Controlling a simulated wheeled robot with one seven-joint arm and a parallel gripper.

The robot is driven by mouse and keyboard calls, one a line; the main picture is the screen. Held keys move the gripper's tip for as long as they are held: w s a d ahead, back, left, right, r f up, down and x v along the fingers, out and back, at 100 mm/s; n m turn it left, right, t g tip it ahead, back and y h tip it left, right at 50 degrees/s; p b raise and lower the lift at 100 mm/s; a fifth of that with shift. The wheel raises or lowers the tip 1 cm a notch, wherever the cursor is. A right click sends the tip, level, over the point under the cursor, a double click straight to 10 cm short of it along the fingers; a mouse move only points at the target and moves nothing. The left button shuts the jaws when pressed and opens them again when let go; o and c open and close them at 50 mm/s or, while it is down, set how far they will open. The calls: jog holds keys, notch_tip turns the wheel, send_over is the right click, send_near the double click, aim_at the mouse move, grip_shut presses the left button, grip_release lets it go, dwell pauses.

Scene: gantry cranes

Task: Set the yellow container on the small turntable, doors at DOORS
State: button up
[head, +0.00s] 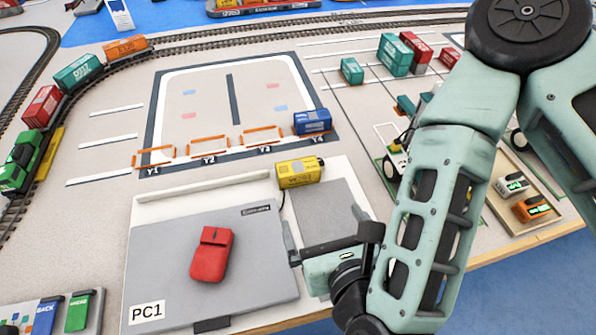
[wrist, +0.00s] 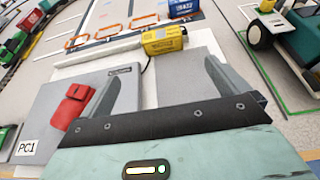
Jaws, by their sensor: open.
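A yellow box (head: 300,172) with dark lettering and a dark end lies at the back edge of the light board, behind the grey pads. It also shows at the top middle of the wrist view (wrist: 164,40). A thin dark cable runs down beside it; I cannot tell whether this is the task's container. I cannot make out the small turntable or a DOORS mark. My gripper (head: 328,228) is open and empty over the right-hand grey pad, in front of the yellow box. Its two fingers (wrist: 160,72) point toward the box, apart from it.
A red handheld object (head: 211,255) lies on the grey PC1 pad (head: 160,270). A blue container (head: 312,122) stands at Y4; orange frames mark Y1 to Y3. A train stands on the left track. Green and red containers (head: 394,55) stand back right. The marked yard is mostly clear.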

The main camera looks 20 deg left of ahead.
send_near(300, 175)
jog(key=x, duration=0.3)
jog(key=shift+w+a+r, duration=0.2)
jog(key=shift+w+a, duration=0.05)
jog(key=shift+f+p+x, duration=0.2)
jog(key=shift+x, duration=1.35)
jog(key=shift+f+p+x, duration=0.15)
jog(key=shift+p+x, duration=0.05)
jog(key=shift+x, duration=1.3)
jog(key=shift+s+d, duration=0.1)
jog(key=shift+d, duration=0.1)
jog(key=c, duration=0.9)
jog(key=shift+c, duration=0.2)
